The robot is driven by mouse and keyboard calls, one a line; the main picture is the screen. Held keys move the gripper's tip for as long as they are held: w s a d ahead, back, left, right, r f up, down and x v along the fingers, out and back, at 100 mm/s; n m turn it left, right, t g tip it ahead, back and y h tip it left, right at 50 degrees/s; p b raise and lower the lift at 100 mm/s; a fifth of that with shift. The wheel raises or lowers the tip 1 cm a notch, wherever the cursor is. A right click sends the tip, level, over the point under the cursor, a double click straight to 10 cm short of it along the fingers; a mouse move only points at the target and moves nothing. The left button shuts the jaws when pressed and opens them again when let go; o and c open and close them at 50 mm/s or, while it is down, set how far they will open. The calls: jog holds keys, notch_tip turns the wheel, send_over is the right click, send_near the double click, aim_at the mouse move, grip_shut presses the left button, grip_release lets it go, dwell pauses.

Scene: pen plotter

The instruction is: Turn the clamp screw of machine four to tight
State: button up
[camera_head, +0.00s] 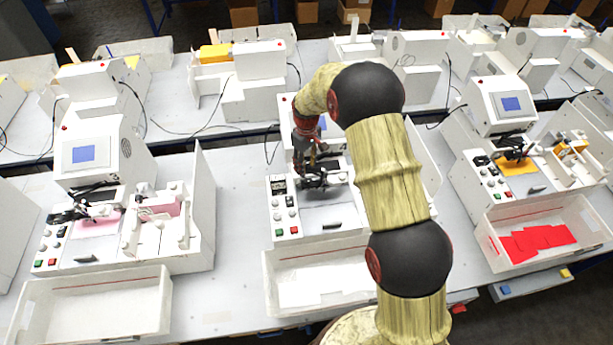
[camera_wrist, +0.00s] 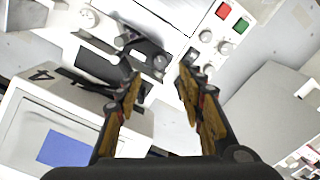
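Machine four (camera_head: 336,218) is the white plotter in the middle of the head view, partly hidden behind my arm. In the wrist view its housing bears a 4 (camera_wrist: 40,75) beside a blue screen (camera_wrist: 68,150). My gripper (camera_head: 306,168) is over its black pen mechanism. In the wrist view my gripper (camera_wrist: 158,75) is open, its fingers well apart and nothing between them. A small round grey knob (camera_wrist: 160,62), apparently the clamp screw, shows just beyond the fingertips at the end of the black mechanism. I cannot tell whether it is tight or whether a finger touches it.
A panel with red (camera_wrist: 223,10) and green buttons and several knobs lies right of the fingers. A white tray (camera_head: 268,290) stands in front of the machine. Similar machines stand left (camera_head: 90,130) and right (camera_head: 510,100), with another row behind. Bare table separates the machines.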

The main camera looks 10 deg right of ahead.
aim_at(307, 180)
jog(key=shift+s+n, duration=0.1)
jog(key=shift+n, duration=0.3)
jog(key=shift+f, duration=0.3)
jog(key=shift+f+p, duration=1.05)
jog(key=shift+f, duration=2.5)
jog(key=shift+c, duration=0.2)
grip_shut()
